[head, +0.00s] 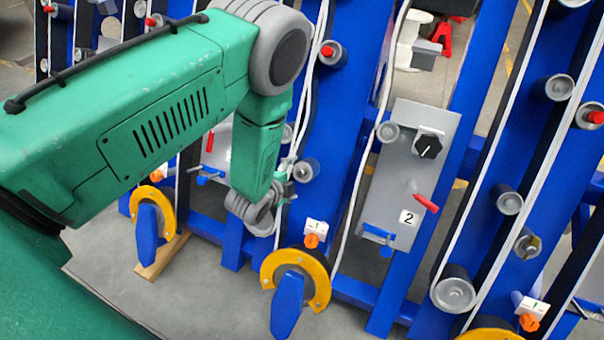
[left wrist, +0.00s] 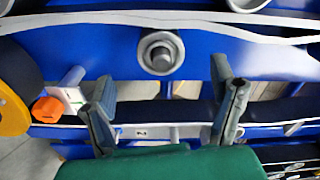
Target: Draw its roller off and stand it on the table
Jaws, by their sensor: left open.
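My left gripper (head: 283,190) hangs at the end of the green arm, close to the blue machine frame, with its fingers partly hidden. In the left wrist view its two fingers stand apart and empty (left wrist: 167,100). A grey roller (left wrist: 162,53) with a round shaft end sits on the blue frame beyond the gap between the fingertips, apart from them. In the head view a grey roller (head: 306,170) is on the blue upright just right of my left gripper. I cannot make out a table. My right gripper is not in view.
White belts (head: 355,180) run along the uprights near the gripper. An orange knob (head: 311,240) and a yellow ring (head: 322,285) are below it. A grey panel (head: 405,180) with a black dial and red handle stands to the right. More rollers (head: 454,290) line the frame.

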